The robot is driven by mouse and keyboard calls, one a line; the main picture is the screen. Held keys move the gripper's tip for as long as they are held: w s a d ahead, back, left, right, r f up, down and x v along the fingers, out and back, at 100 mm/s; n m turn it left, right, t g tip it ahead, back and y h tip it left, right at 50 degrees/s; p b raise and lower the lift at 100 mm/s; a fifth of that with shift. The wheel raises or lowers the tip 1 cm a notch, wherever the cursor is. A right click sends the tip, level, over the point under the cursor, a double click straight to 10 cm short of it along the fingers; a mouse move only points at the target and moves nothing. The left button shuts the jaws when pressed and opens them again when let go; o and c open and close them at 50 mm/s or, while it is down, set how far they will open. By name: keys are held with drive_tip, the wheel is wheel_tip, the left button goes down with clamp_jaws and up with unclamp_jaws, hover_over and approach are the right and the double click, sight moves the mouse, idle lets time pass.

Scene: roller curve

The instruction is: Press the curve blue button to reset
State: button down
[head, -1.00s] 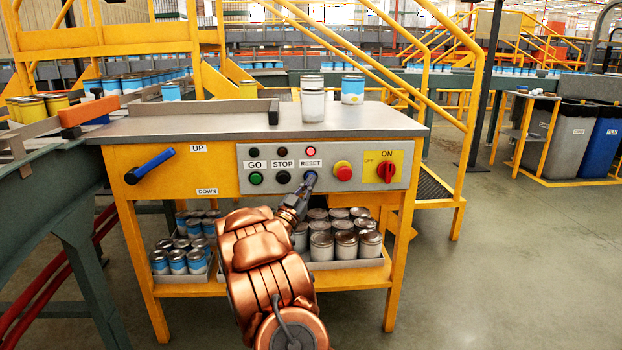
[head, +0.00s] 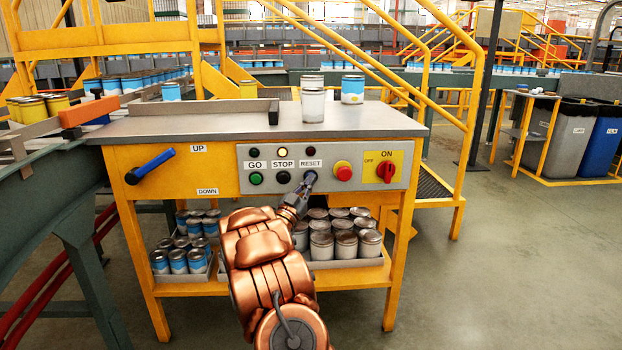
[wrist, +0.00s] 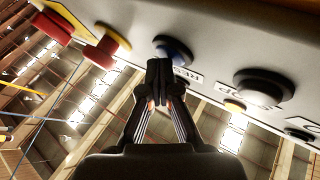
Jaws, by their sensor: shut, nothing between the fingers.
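The blue reset button (wrist: 174,48) shows in the wrist view, in a dark ring on the grey panel. My gripper (wrist: 160,72) is shut and empty, with its fingertips at the button's face, seemingly touching it. In the head view my gripper (head: 309,180) meets the panel just below the RESET label (head: 311,164) and hides most of the button. The panel (head: 327,186) also bears a green GO button (head: 256,178) and a black STOP button (head: 284,177). Of the three lamps above the labels, the middle amber lamp (head: 282,152) is lit; the RESET lamp (head: 310,151) is dark.
A red button (head: 344,172) and a red ON/OFF switch (head: 386,172) sit right of RESET. A blue-handled lever (head: 152,165) is on the left. Cans (head: 313,105) stand on the table top (head: 230,123), and more fill trays on the shelf below.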

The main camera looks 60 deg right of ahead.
idle(0.4)
drive_tip(key=shift+s+a, duration=0.55)
drive_tip(key=shift+a, duration=0.1)
drive_tip(key=s+a, duration=0.1)
drive_tip(key=a, duration=0.1)
drive_tip(key=s+a+b, duration=0.1)
drive_tip(key=s+a, duration=0.1)
drive_tip(key=shift+s, duration=0.1)
idle(0.4)
idle(0.8)
